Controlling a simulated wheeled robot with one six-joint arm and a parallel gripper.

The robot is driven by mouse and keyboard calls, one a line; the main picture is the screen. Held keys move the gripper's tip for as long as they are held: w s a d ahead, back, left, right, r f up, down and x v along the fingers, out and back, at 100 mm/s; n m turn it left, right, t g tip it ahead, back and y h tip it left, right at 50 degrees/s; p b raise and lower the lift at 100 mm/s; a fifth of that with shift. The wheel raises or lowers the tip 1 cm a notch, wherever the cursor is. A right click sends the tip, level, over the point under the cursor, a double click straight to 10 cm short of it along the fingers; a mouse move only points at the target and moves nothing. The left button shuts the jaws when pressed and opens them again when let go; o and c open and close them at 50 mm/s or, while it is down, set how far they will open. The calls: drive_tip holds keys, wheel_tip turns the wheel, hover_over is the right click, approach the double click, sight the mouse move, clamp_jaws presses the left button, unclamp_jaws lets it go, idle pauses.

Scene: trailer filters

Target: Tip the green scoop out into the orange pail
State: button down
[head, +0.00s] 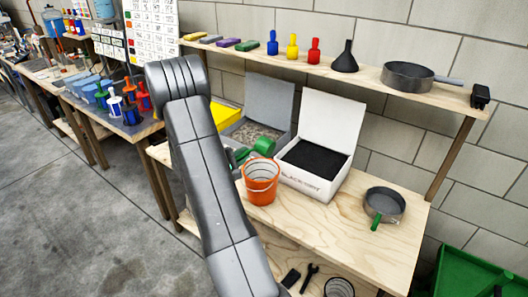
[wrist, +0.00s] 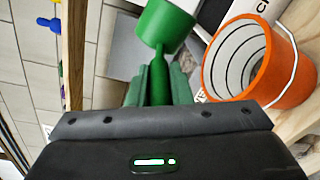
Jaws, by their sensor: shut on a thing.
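The green scoop (head: 262,147) is in my gripper, just behind and above the orange pail in the head view. In the wrist view the scoop's round cup (wrist: 165,24) points away from me, and my gripper (wrist: 158,84) is shut on its green handle. The orange pail (head: 261,184) stands upright on the wooden bench, with a thin wire handle. In the wrist view the pail (wrist: 222,84) is to the right of the scoop, apart from it, with its ringed inside showing. What the scoop holds cannot be seen. My arm hides part of the gripper in the head view.
A white box of black material (head: 315,165) stands right of the pail, and a grey-lidded box of grey grains (head: 252,132) stands behind. A grey pan (head: 384,204) with a green handle lies at the bench's right. A shelf (head: 365,75) with bottles and a funnel runs above.

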drive_tip(key=m+b, duration=0.2)
drive_tip(key=m, duration=0.1)
drive_tip(key=shift+r, duration=0.15)
drive_tip(key=m+b, duration=0.3)
drive_tip(key=m, duration=0.1)
drive_tip(key=shift+r+t+y+b, duration=0.3)
drive_tip(key=shift+r+t+b, duration=0.1)
drive_tip(key=m+b, duration=0.3)
drive_tip(key=r+m+b, duration=0.1)
drive_tip(key=m+b, duration=0.2)
drive_tip(key=m, duration=0.1)
drive_tip(key=shift+r+t+b, duration=0.2)
drive_tip(key=shift+t+b, duration=0.1)
drive_tip(key=shift+t, duration=0.1)
drive_tip(key=shift+r+m, duration=0.35)
drive_tip(key=shift+m, duration=0.25)
